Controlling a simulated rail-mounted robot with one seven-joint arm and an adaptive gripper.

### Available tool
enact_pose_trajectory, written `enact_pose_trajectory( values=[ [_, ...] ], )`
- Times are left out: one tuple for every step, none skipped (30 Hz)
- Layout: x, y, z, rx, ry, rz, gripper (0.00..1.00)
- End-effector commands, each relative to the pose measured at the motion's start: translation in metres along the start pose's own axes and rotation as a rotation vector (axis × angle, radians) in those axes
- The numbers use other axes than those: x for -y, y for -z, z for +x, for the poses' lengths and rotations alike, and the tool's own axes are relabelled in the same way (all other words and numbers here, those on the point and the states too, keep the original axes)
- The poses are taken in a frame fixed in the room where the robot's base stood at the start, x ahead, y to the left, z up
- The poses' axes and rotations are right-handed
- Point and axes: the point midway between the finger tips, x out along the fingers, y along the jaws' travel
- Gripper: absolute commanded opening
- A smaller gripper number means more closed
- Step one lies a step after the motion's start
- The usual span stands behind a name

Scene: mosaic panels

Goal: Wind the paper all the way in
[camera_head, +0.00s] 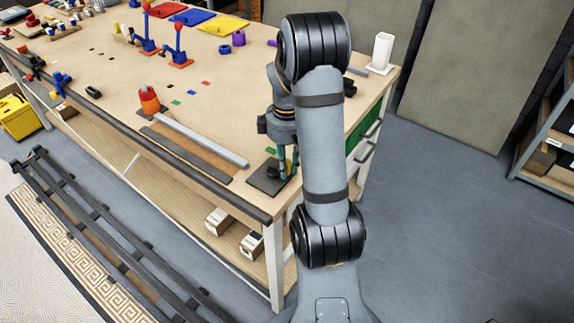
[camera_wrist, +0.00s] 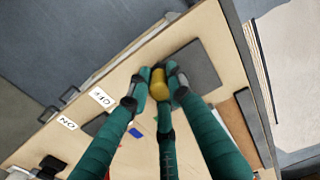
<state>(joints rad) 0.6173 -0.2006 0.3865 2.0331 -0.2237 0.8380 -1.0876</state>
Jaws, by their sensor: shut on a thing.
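My gripper (camera_head: 287,172) is at the near right corner of the workbench, just above a dark square plate (camera_head: 262,183). In the wrist view its teal fingers (camera_wrist: 158,88) are shut on a yellow rounded piece (camera_wrist: 159,76). The dark plate (camera_wrist: 203,62) lies beside and beneath that piece. I cannot tell from these views whether the yellow piece is fixed to something, and my fingers hide part of it. No paper or winding mechanism can be clearly made out.
A long pale bar (camera_head: 205,140) and a dark flat strip (camera_head: 186,153) lie near the bench's front edge, with an orange-red piece (camera_head: 149,98) at their far end. Small coloured chips lie on the bench (camera_head: 125,80). A white container (camera_head: 382,52) stands at the far right.

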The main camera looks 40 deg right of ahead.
Motion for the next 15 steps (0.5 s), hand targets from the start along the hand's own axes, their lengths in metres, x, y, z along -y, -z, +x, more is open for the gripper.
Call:
enact_pose_trajectory(
  values=[
    [-0.0029,0.0023,-0.0020,-0.007,-0.009,-0.003,0.00],
    [-0.0029,0.0023,-0.0020,-0.007,-0.010,-0.003,0.20],
    [-0.0029,0.0023,-0.0020,-0.007,-0.009,-0.003,0.23],
    [-0.0027,0.0023,-0.0020,-0.006,-0.009,-0.003,0.24],
    [-0.0026,0.0022,-0.0019,-0.006,-0.009,-0.002,0.26],
    [-0.0023,0.0020,-0.0017,-0.005,-0.008,-0.002,0.28],
    [-0.0021,0.0018,-0.0016,-0.005,-0.007,-0.002,0.30],
    [-0.0019,0.0017,-0.0014,-0.005,-0.006,-0.002,0.32],
    [-0.0017,0.0015,-0.0013,-0.004,-0.006,-0.001,0.34],
    [-0.0015,0.0014,-0.0012,-0.004,-0.005,-0.001,0.36],
    [-0.0014,0.0013,-0.0011,-0.003,-0.005,-0.001,0.38],
    [-0.0012,0.0012,-0.0009,-0.003,-0.004,-0.001,0.39],
    [-0.0011,0.0011,-0.0009,-0.003,-0.004,-0.001,0.39],
    [-0.0010,0.0010,-0.0008,-0.003,-0.004,-0.001,0.39],
    [-0.0009,0.0009,-0.0007,-0.002,-0.003,-0.001,0.39]
  ],
)
